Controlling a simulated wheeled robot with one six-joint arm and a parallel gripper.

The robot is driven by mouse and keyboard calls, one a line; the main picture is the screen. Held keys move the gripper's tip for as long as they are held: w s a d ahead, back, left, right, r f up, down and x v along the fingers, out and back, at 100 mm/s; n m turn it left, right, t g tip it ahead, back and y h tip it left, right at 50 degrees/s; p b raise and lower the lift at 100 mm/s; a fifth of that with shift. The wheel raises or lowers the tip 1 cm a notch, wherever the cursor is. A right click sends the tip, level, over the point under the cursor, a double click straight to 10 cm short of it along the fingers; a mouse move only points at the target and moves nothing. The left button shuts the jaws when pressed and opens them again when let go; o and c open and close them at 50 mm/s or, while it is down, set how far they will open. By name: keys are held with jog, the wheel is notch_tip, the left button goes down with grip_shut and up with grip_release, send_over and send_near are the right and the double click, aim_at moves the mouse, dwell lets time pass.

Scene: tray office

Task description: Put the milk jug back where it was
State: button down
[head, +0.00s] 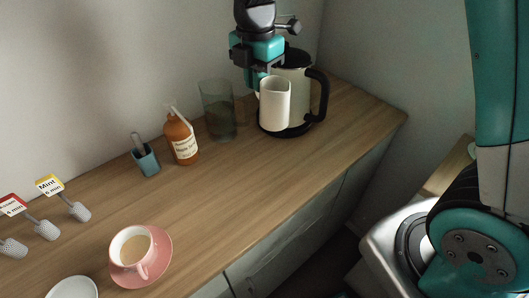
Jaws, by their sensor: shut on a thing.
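The milk jug (274,106) is a small white pitcher, upright, in front of the kettle in the head view. My gripper (262,83) comes down from above and is shut on the jug at its upper left side. Part of the jug's rim and side is behind the gripper finger. I cannot tell whether the jug's base touches the counter or hangs above it.
A cream kettle (298,87) with a black handle stands right behind the jug. A glass (218,120), an orange syrup bottle (183,146) and a teal cup (147,162) stand left. A pink saucer (160,262) bears a cup (133,256). The counter's (235,205) middle is clear.

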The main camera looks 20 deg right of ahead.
notch_tip(320, 180, down, 17)
jog(key=shift+p, duration=1.05)
jog(key=shift+f, duration=0.1)
jog(key=shift+f, duration=0.15)
jog(key=c, duration=1.2)
grip_release()
notch_tip(320, 180, up, 12)
jog(key=b, duration=0.2)
jog(key=s+a+r+m+y, duration=0.1)
jog(key=s+r+m+y, duration=0.1)
jog(key=s+r+m, duration=0.3)
jog(key=s+a+r+m+y, duration=0.2)
jog(key=s+r+m, duration=0.4)
jog(key=s+m, duration=0.6)
jog(key=s, duration=0.7)
jog(key=shift+r, duration=0.15)
